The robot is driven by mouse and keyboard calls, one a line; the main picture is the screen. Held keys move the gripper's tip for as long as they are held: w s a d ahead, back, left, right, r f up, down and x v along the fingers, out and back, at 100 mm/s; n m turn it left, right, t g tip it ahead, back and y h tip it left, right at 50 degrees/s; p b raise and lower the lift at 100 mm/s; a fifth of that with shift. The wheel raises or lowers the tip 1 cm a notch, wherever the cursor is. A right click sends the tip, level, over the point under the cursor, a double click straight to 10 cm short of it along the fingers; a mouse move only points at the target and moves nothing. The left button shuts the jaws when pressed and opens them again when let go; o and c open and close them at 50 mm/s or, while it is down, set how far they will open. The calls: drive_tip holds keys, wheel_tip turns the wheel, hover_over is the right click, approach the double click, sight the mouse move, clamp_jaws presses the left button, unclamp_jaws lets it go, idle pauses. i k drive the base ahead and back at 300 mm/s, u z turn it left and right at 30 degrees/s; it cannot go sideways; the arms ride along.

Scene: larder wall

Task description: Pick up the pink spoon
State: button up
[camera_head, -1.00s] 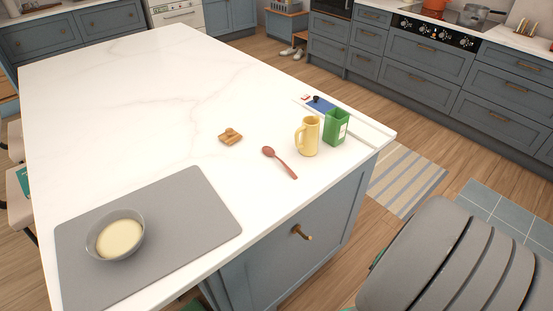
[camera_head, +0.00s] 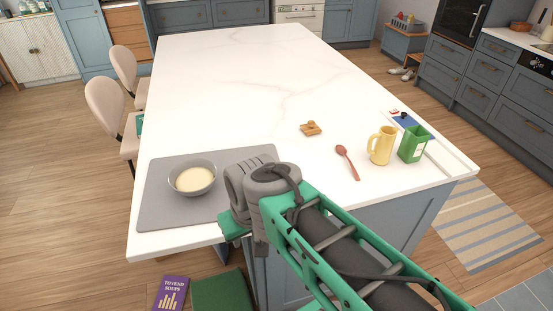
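The pink spoon (camera_head: 347,161) lies flat on the white island worktop (camera_head: 250,90), near its front edge, with its bowl towards the back left and its handle towards the front right. Nothing touches it. My arm reaches in from the bottom right, and its grey wrist end (camera_head: 255,190) is over the front edge of the worktop, left of the spoon. The gripper's fingers cannot be made out, so I cannot tell whether it is open or shut.
A grey mat (camera_head: 160,205) with a bowl (camera_head: 194,178) is at the left. The worktop's back is clear.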

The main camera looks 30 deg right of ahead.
sight(340, 150)
drive_tip(key=u, duration=1.3)
drive_tip(key=k, duration=0.7)
drive_tip(key=z, duration=1.15)
drive_tip(key=i, duration=0.5)
drive_tip(key=z, duration=0.05)
